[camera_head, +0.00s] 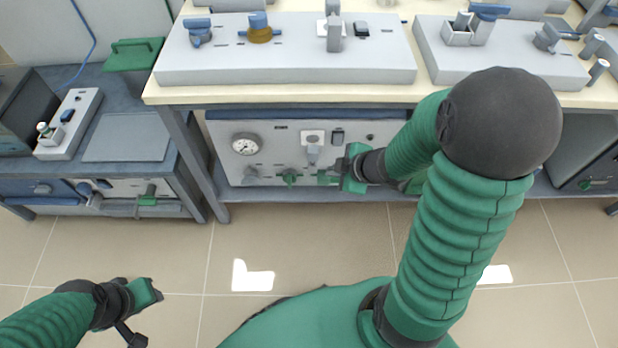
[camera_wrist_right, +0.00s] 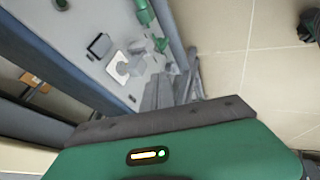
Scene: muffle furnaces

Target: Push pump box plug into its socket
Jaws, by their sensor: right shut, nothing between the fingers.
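The pump box (camera_head: 268,135) stands under the middle table, its pale panel facing me. Its white square socket plate (camera_head: 313,136) is right of the gauge. The grey plug (camera_head: 313,153) shows at the plate's lower part; I cannot tell how deep it sits. The wrist view also shows the socket plate (camera_wrist_right: 121,68) and the plug (camera_wrist_right: 143,58). My right gripper (camera_head: 343,170) is shut and empty, right of and below the plug, close to the panel. Its grey fingers (camera_wrist_right: 170,92) look apart from the plug. My left gripper (camera_head: 155,290) is low at the left over the floor; its jaw state is unclear.
A round gauge (camera_head: 246,144), a dark switch (camera_head: 338,136) and green valve handles (camera_head: 290,177) are on the panel. The table edge (camera_head: 290,97) overhangs the box. A table leg (camera_head: 193,165) stands to its left. The floor (camera_head: 320,235) in front is clear.

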